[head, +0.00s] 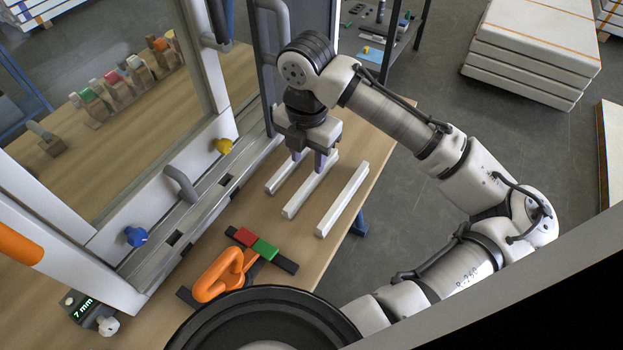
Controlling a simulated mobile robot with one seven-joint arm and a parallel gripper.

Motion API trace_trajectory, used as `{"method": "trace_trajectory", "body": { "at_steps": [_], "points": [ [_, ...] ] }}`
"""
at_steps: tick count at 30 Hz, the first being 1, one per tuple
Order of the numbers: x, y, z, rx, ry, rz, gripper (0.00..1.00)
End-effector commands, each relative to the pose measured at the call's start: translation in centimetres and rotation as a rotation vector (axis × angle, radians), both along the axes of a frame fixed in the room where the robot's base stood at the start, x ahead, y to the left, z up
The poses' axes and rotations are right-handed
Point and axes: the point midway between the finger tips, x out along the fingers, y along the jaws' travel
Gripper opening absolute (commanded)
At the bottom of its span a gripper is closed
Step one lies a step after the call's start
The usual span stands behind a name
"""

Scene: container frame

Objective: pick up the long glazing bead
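Three white glazing beads lie side by side on the wooden table, all slanting the same way. The left bead (278,181) looks shortest. The middle bead (305,193) and the right bead (341,203) look longer and close in length; I cannot tell for certain which is the long one. My gripper (309,159) points down over the far ends of the left and middle beads. Its two fingers are apart, with the right fingertip overlapping the middle bead in the picture. Nothing shows held between them. Contact with a bead and the height of the fingertips are unclear.
The white window frame (155,190) stands left of the beads, with a yellow knob (223,146) and a blue knob (136,236). An orange-handled tool (222,276) and red and green blocks (254,243) lie nearer. The table's right edge runs close beyond the right bead.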

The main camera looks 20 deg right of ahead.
Motion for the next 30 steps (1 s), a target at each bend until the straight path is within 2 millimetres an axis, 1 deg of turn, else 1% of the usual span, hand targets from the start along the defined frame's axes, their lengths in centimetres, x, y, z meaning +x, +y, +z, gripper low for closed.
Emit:
{"method": "trace_trajectory", "body": {
  "at_steps": [7,11,15,18,24,26,30],
  "points": [
    [-0.1,-0.3,-1.7,0.0,0.001,-0.002,0.38],
    [-0.2,-0.9,-3.6,0.001,0.002,-0.002,0.38],
    [-0.2,-0.9,-5.4,0.001,0.001,0.001,0.38],
    [-0.2,-0.9,-6.0,0.0,0.0,0.002,0.38],
    [-0.2,-0.9,-6.1,0.001,-0.001,0.002,0.38],
    [-0.2,-0.9,-6.1,0.0,0.0,0.001,0.32],
    [-0.2,-0.9,-6.0,0.0,0.0,0.001,0.13]
  ]
}}
